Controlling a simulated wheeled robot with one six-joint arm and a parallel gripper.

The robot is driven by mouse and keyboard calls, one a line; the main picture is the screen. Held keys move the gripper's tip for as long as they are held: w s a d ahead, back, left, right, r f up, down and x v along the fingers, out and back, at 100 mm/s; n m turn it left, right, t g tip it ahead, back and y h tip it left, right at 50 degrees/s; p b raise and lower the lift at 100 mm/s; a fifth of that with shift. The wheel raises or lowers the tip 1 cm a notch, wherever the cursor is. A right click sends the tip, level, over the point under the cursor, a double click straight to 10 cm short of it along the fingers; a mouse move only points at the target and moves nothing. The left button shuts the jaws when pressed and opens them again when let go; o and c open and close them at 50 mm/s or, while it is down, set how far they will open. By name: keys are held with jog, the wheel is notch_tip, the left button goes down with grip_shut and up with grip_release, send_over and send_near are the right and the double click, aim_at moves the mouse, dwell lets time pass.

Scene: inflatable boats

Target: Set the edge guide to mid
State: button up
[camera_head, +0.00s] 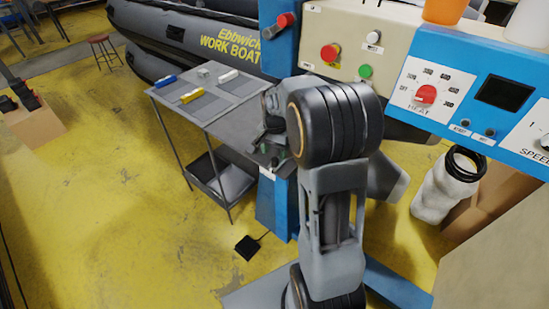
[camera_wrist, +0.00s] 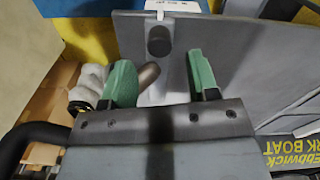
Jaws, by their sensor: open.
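In the wrist view my gripper (camera_wrist: 162,72) is open, its two green fingers apart over a grey metal table. Ahead of the fingertips a dark round knob (camera_wrist: 158,40) stands by a light strip in the table, below a small white label (camera_wrist: 172,5). It looks like the edge guide's knob; the label's writing is too small to read. A brownish rounded piece (camera_wrist: 149,76) shows between the fingers, close to the left one; I cannot tell if they touch. In the head view my arm hides most of this spot, and the white label (camera_head: 267,172) shows beside it.
The grey table (camera_head: 226,126) carries a blue-and-white block (camera_head: 165,80), a yellow block (camera_head: 191,96) and a white block (camera_head: 229,75). A blue machine panel with a red heat knob (camera_head: 426,94) stands at right. A black pedal (camera_head: 247,246) lies on the floor.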

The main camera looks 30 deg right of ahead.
aim_at(275, 159)
jog(key=shift+f, duration=1.95)
jog(key=shift+c, duration=0.2)
grip_shut()
